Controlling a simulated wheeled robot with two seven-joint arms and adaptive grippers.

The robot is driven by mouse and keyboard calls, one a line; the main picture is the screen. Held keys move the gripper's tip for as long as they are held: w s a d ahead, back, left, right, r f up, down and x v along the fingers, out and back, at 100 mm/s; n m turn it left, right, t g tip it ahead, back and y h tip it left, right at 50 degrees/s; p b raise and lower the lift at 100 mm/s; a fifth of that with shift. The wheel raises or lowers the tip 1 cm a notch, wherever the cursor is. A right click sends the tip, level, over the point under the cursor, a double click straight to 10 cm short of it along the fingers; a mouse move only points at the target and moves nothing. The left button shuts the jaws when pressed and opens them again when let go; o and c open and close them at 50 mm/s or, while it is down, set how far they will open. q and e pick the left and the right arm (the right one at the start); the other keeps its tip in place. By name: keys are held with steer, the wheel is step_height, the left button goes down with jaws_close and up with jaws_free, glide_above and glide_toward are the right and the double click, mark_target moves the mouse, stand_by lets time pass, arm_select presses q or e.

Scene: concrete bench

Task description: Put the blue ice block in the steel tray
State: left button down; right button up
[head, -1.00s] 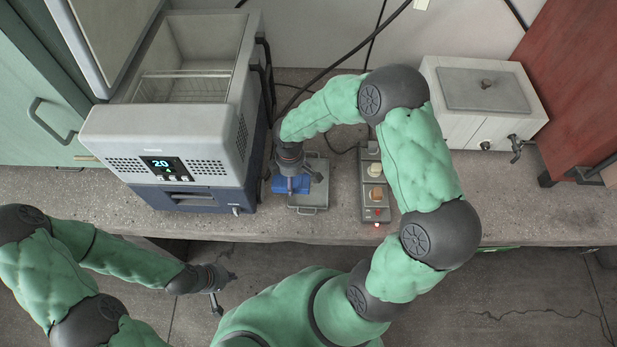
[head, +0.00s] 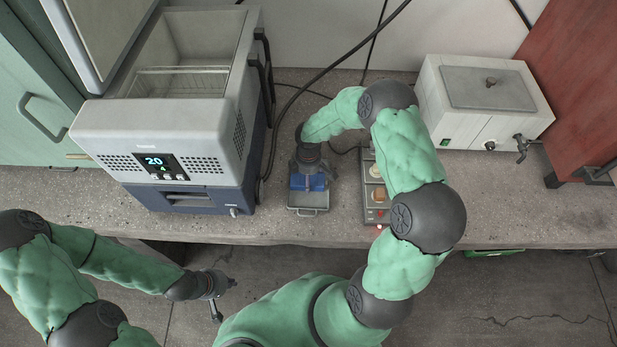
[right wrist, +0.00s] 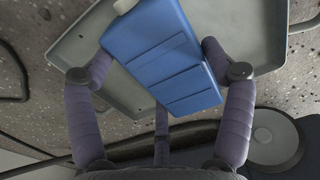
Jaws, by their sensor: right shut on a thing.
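The blue ice block (head: 317,183) is held in my right gripper (head: 308,184), upright over the steel tray (head: 308,209) on the bench. In the right wrist view the ribbed blue ice block (right wrist: 163,48) lies between the two fingers of my right gripper (right wrist: 158,62), with the grey steel tray (right wrist: 272,52) beneath it. I cannot tell whether the block touches the tray floor. The gripper and wrist hide part of the tray in the head view. My left gripper (head: 224,298) is open and empty in front of the bench, at lower left.
A cooler box (head: 165,150) with its lid raised stands left of the tray. A white tank with taps (head: 483,105) stands at the back right. Cables run behind the tray.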

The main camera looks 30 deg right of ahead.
steer(key=shift+r, duration=0.1)
steer(key=shift+f, duration=0.2)
steer(key=o, duration=1.2)
steer(key=shift+r, duration=0.1)
steer(key=shift+r, duration=0.15)
step_height(320, 180, up, 12)
steer(key=p, duration=0.3)
steer(key=shift+p, duration=0.3)
